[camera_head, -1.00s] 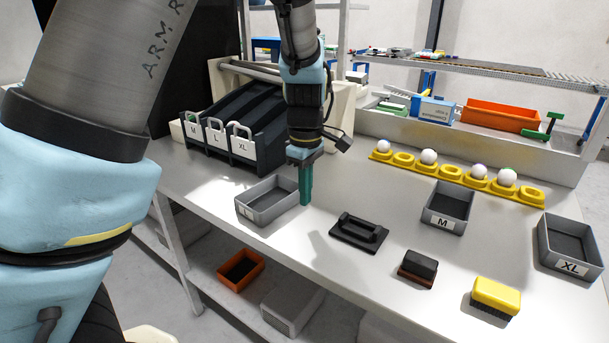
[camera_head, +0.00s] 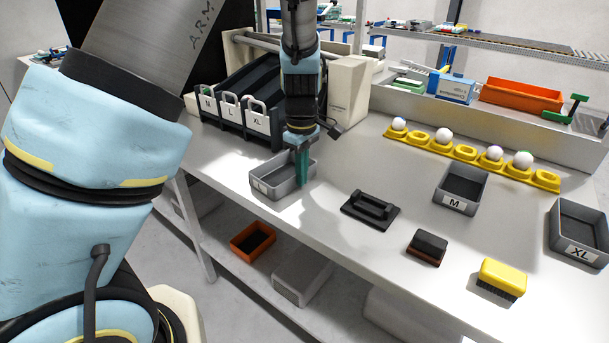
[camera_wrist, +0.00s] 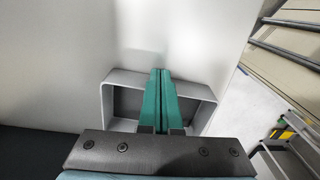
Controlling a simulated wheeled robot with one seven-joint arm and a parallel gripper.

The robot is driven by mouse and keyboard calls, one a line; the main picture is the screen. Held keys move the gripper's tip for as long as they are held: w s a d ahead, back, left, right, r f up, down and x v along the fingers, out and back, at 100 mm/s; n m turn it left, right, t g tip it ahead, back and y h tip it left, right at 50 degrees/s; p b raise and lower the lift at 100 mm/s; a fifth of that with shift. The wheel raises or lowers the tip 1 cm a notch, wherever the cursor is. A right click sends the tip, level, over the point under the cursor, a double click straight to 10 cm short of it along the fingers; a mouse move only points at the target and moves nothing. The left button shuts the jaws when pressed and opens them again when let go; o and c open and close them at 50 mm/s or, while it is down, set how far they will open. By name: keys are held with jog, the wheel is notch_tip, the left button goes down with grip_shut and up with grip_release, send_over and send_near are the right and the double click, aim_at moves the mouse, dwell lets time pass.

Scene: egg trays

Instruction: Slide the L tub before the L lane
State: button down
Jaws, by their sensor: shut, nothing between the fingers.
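The grey L tub (camera_head: 266,190) stands on the white table, below and right of the lanes; its label shows at its left end. The L lane, with its white L tag (camera_head: 230,113), is the middle of three dark sloped lanes. My gripper (camera_head: 302,185) points down at the right part of the tub, its teal fingers together and empty. In the wrist view the fingers (camera_wrist: 161,72) cross the middle of the tub (camera_wrist: 207,108) and hide part of it. I cannot tell whether the tips are inside the tub or against its wall.
The M lane (camera_head: 207,103) and XL lane (camera_head: 257,123) flank the L lane. A black handled block (camera_head: 371,209), M tub (camera_head: 461,186), XL tub (camera_head: 580,235), dark brush (camera_head: 427,247) and yellow brush (camera_head: 501,277) stand to the right. A yellow egg rack (camera_head: 466,153) lies behind.

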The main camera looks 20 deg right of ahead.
jog(key=w+a, duration=0.4)
jog(key=w, duration=0.4)
jog(key=w+a, duration=0.5)
jog(key=w, duration=0.3)
jog(key=w+a, duration=0.5)
jog(key=w, duration=0.3)
jog(key=shift+w+a+p, duration=0.15)
jog(key=shift+w+p, duration=0.2)
jog(key=shift+w, duration=0.05)
jog(key=shift+s, duration=0.1)
